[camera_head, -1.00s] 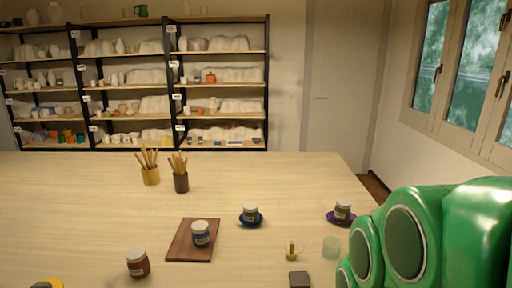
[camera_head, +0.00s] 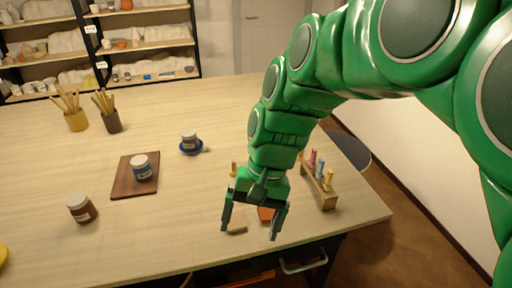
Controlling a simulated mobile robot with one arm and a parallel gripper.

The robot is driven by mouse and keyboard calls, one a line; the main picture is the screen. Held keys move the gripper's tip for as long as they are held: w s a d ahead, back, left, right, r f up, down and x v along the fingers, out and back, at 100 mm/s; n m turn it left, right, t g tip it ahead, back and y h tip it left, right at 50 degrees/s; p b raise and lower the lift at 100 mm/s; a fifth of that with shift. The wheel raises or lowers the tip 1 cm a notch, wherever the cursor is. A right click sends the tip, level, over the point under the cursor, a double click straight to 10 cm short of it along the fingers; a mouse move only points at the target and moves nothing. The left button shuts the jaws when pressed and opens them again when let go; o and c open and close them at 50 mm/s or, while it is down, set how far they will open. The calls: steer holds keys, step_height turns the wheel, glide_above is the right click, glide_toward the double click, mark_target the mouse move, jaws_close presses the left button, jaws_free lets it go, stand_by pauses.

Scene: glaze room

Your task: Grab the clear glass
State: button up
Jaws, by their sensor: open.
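The clear glass does not show now; my green arm covers the part of the table where a pale, see-through glass stood in the earlier view. My gripper (camera_head: 250,232) points down over the front right part of the table, with its two fingers apart and nothing held between them. A tan block like a sponge (camera_head: 237,227) and an orange-red piece (camera_head: 265,214) lie on the table near the fingertips. A small yellowish bottle (camera_head: 233,168) shows just left of my arm.
A wooden rack (camera_head: 327,196) with coloured pegs stands right of my gripper. A jar on a blue saucer (camera_head: 191,149), a jar on a brown board (camera_head: 122,187), a brown jar (camera_head: 82,208) and two brush pots stand left. The table's front edge is close to the gripper.

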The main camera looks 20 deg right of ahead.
steer(key=w+d+m+t+y, duration=0.1)
steer(key=w+m+y, duration=0.6)
steer(key=w, duration=1.2)
steer(key=shift+w+d+f+m+t+y, duration=0.45)
steer(key=shift+w+d+f+m+t, duration=0.4)
steer(key=shift+w+d+f+m, duration=1.4)
steer(key=shift+w+d+f+m+t+y, duration=0.65)
steer(key=shift+w+d+f+m, duration=0.8)
steer(key=shift+w+d, duration=1.55)
steer(key=shift+w+d+f+m+t+y, duration=0.3)
steer(key=shift+w+d+f+m+t, duration=0.7)
steer(key=shift+w+d+f+m, duration=1.1)
steer(key=shift+w+d+f+n, duration=0.1)
steer(key=shift+d+f+n, duration=0.15)
steer(key=shift+d+f, duration=0.25)
steer(key=shift+w+d+f+n, duration=0.1)
steer(key=shift+d+f+n, duration=0.15)
steer(key=shift+f, duration=0.35)
steer(key=shift+x, duration=1.5)
steer(key=shift+c, duration=0.4)
